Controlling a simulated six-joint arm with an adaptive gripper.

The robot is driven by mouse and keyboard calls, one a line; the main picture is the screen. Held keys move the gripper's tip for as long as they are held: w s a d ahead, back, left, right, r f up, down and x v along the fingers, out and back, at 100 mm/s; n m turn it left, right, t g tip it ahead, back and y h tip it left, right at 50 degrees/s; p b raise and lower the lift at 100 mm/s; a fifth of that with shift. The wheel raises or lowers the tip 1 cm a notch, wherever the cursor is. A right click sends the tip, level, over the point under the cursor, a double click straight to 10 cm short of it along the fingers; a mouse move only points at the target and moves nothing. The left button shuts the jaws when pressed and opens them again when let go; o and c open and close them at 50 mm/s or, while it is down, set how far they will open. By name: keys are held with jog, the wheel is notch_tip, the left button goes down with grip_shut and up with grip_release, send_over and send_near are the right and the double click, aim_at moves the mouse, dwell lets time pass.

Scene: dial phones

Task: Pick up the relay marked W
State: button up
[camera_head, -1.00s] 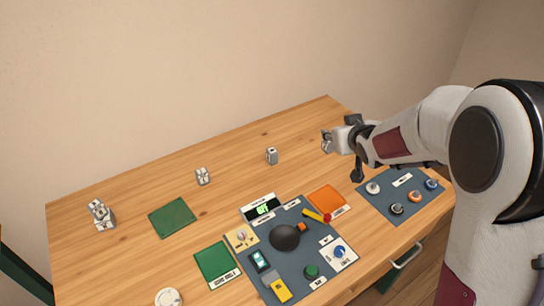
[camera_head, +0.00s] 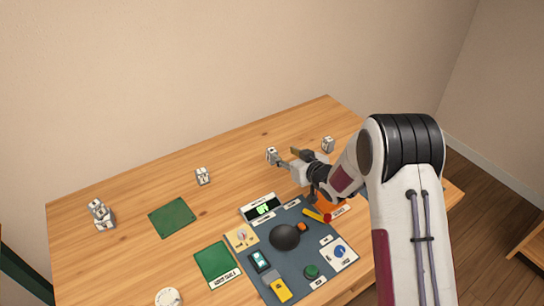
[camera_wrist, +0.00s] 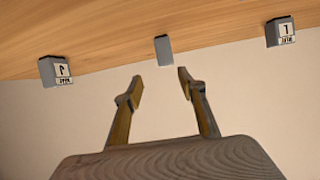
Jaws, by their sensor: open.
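Small grey relays with white label faces stand apart on the wooden table. In the head view one (camera_head: 202,176) is left of centre, one (camera_head: 328,145) is behind my arm at the right, and one (camera_head: 269,153) is by my fingertips, partly covered. My gripper (camera_head: 285,154) is open and empty above the table. In the wrist view my gripper (camera_wrist: 161,78) points toward a plain-sided relay (camera_wrist: 163,50), with a gap between. Labelled relays are at left (camera_wrist: 54,71) and right (camera_wrist: 280,32), upside down. I cannot make out a W on any.
A green mat (camera_head: 172,218) and a green tray (camera_head: 214,262) lie left of a dark panel (camera_head: 303,259) with a black dome (camera_head: 285,237). A white dial (camera_head: 169,298) is at the front. The back-left tabletop is clear.

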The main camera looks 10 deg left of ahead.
aim_at(272, 150)
jog(key=shift+a+f, duration=0.3)
jog(key=shift+f, duration=0.05)
jog(key=shift+x, duration=1.25)
jog(key=shift+w+a+f, duration=0.35)
jog(key=shift+a, duration=0.25)
jog(key=shift+w+a+f, duration=0.3)
jog(key=shift+w+a, duration=0.05)
jog(key=shift+a, duration=0.2)
jog(key=shift+x, duration=1.2)
grip_shut()
